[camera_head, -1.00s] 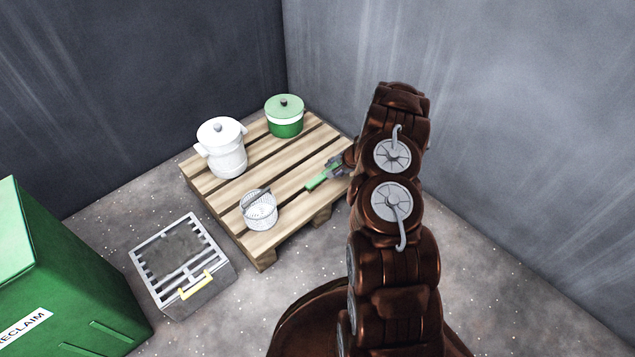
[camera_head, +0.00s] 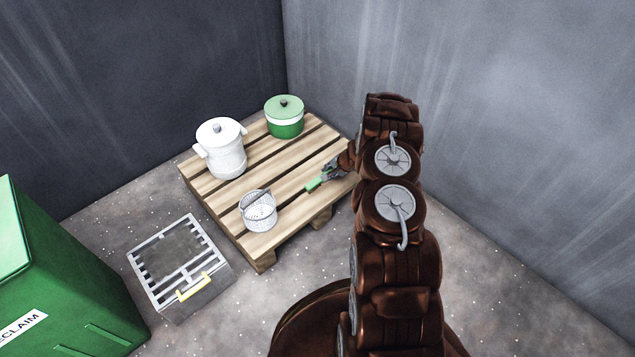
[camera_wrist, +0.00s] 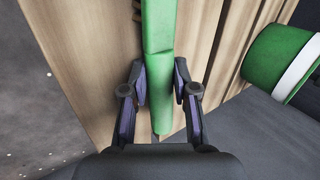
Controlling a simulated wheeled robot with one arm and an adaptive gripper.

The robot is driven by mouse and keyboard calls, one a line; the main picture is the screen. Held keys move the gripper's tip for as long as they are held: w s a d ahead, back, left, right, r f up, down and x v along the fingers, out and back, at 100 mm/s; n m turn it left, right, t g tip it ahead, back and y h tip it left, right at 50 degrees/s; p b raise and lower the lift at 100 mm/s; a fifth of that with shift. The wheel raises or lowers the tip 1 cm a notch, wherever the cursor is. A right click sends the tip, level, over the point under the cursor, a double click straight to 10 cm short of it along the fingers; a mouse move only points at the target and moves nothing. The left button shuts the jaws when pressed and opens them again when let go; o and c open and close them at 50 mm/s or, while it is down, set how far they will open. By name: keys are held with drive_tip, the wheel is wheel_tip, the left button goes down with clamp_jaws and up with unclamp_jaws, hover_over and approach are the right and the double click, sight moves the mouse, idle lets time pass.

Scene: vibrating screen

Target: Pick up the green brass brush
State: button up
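The green brush (camera_head: 314,184) lies on the wooden pallet (camera_head: 262,240), near its right side in the head view. In the wrist view the green brush (camera_wrist: 160,60) runs lengthwise between the two fingers of my gripper (camera_wrist: 161,92). The fingers stand on either side of it with a narrow gap showing, so the gripper looks open around it. In the head view my gripper (camera_head: 334,168) is at the brush and partly hides it. I cannot see the brush's bristles clearly.
A grey grated box (camera_head: 205,297) with a yellow handle and a green bin (camera_head: 75,290) are at the left. Grey walls close in behind.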

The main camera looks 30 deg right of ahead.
clamp_jaws()
